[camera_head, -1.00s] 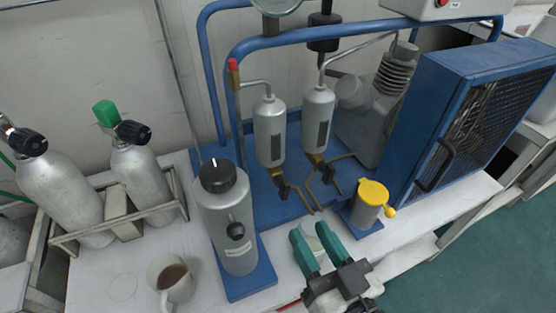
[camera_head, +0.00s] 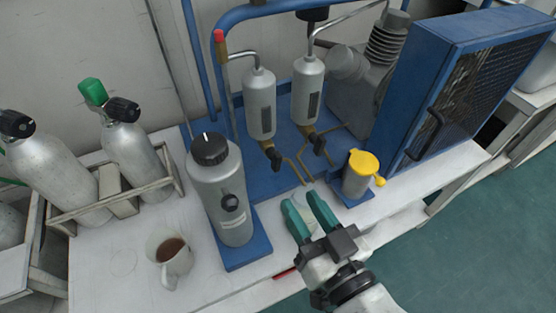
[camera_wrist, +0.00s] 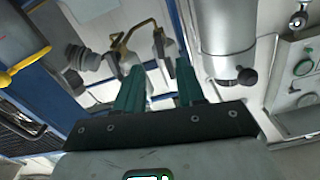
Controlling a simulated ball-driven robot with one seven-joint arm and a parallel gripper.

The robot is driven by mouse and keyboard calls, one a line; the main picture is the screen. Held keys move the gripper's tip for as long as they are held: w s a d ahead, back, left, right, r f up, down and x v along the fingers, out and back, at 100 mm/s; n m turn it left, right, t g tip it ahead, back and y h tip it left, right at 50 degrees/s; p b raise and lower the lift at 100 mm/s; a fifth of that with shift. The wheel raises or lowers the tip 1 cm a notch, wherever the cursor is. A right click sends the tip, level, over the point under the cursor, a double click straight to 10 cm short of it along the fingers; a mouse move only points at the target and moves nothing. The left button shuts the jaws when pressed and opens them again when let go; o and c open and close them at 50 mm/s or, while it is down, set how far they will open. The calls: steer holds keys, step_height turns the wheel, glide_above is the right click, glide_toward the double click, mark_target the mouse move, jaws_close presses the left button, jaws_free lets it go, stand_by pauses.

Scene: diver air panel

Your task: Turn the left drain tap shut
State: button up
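The left drain tap (camera_head: 273,157) has a small black handle on a brass fitting under the left of two grey cylinders (camera_head: 260,105). The right drain tap (camera_head: 319,143) hangs under the other cylinder (camera_head: 307,90). My gripper (camera_head: 301,199) has green fingers spread apart with nothing between them. It is in front of and below the taps, apart from both. The exact handle angle is hard to tell.
A grey canister with a black knob (camera_head: 222,190) stands left of my gripper. A yellow-capped pot (camera_head: 361,172) stands close on the right. A mug (camera_head: 172,257) stands at the bench's front left. Thin brass pipes (camera_head: 301,170) run below the taps.

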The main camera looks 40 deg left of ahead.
mark_target(278, 166)
steer(key=p+x, duration=1)
steer(key=p, duration=0.4)
steer(key=shift+w+a, duration=0.1)
steer(key=shift+a, duration=0.05)
jaws_close()
stand_by(0.5)
